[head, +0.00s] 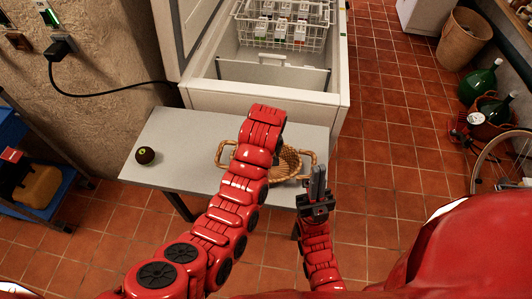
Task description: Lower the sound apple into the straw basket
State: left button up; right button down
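The straw basket (291,160) stands on the grey table, with a looped handle on each side. My red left arm crosses in front of it and hides much of its left part and opening. My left gripper is hidden behind that arm, so what it holds cannot be seen. My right gripper (318,181) points up just right of the basket, near the table's right edge. Its grey fingers are together with nothing visible between them. A dark round fruit (145,155) with a greenish spot lies at the table's left end. No clearly sound apple shows.
The grey table (190,135) is bare between the dark fruit and the basket. An open white chest freezer (265,101) with a wire basket (284,32) stands right behind it. A blue shelf (45,205) is at left.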

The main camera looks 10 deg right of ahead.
pick_arm(q)
jog(key=shift+f+b, duration=1.35)
jog(key=shift+f, duration=1.2)
dwell(1.4)
jog(key=o, duration=1.3)
jog(key=shift+r, duration=0.1)
jog(key=shift+r, duration=0.25)
jog(key=r, duration=0.5)
jog(key=shift+s+d+r, duration=0.15)
jog(key=shift+s+r, duration=0.2)
jog(key=shift+s, duration=0.05)
jog(key=r+p, duration=0.2)
jog(key=r, duration=0.1)
jog(key=s+r+p, duration=0.1)
jog(key=r+p, duration=0.4)
jog(key=r, duration=0.1)
jog(key=shift+s, duration=0.25)
jog(key=shift+s+r+p, duration=0.15)
jog(key=shift+r+p, duration=0.45)
jog(key=shift+r, duration=0.35)
